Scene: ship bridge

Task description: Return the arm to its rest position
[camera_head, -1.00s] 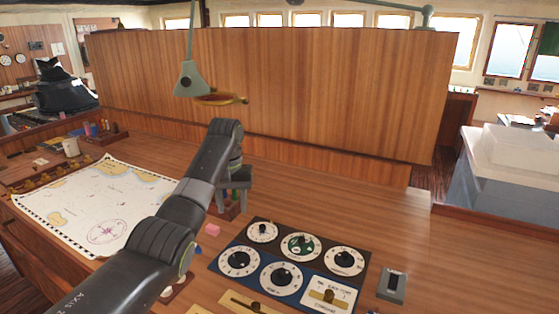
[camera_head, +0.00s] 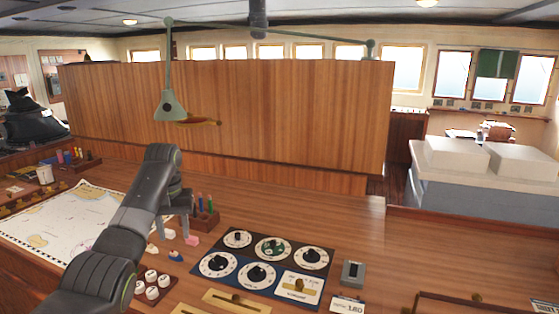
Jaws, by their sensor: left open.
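My left arm, dark grey and black, comes in from the lower left and bends down at its wrist. My left gripper (camera_head: 176,232) hangs with its fingers pointing down over the wooden desk (camera_head: 350,220). The fingers are apart and nothing shows between them. The gripper is just left of a pen holder (camera_head: 207,218) with coloured pens and beside a small pink block (camera_head: 192,240). I cannot tell the exact height of the fingertips. My right gripper is not in view.
A chart (camera_head: 65,222) lies left, partly behind my arm. A dial panel (camera_head: 265,265) is right of the gripper. White round pieces (camera_head: 151,275) stand below it. A lamp (camera_head: 170,105) hangs before the wooden partition (camera_head: 290,110). The desk right of the panel is mostly clear.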

